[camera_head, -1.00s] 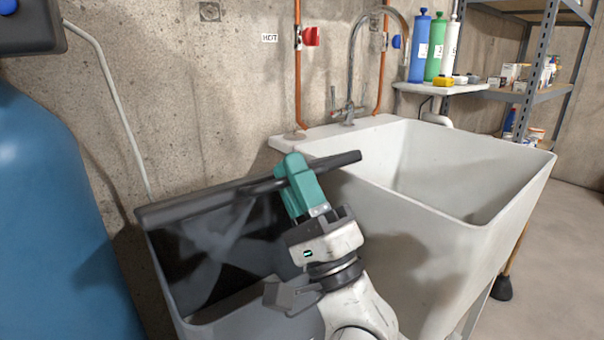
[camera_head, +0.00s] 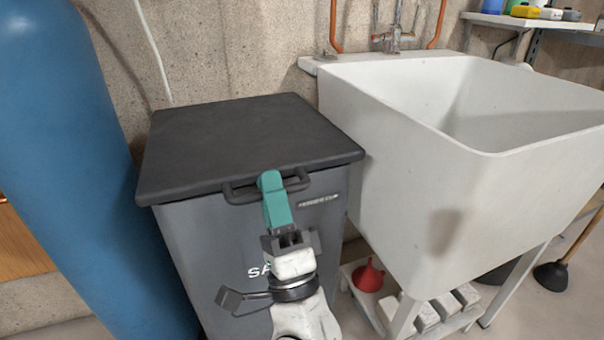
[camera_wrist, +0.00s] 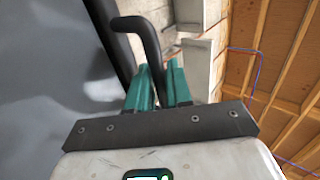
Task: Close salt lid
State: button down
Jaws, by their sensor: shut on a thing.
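The grey salt bin (camera_head: 190,245) stands between the blue tank and the sink. Its dark lid (camera_head: 240,143) lies flat across the top and looks down on the rim. A looped handle (camera_head: 240,193) sticks out from the lid's front edge. My gripper (camera_head: 270,181), with teal fingers, is at the handle in the head view and hides its middle. In the wrist view my gripper (camera_wrist: 158,85) is shut with the handle bar (camera_wrist: 150,48) between its fingers. My arm hides part of the lettering on the bin's front.
The white sink (camera_head: 400,170) stands close on the right, and a tall blue tank (camera_head: 75,150) on the left. A red funnel (camera_head: 368,276) and pale blocks sit on a low shelf under the sink. A plunger (camera_head: 555,272) stands at far right.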

jog(key=shift+a+f, duration=0.1)
jog(key=shift+f, duration=0.5)
jog(key=shift+f, duration=0.15)
jog(key=c, duration=1.2)
grip_release()
jog(key=shift+c, duration=0.2)
jog(key=v, duration=1)
jog(key=shift+s+f+b, duration=0.2)
jog(key=shift+f+b, duration=0.1)
jog(key=shift+b, duration=0.1)
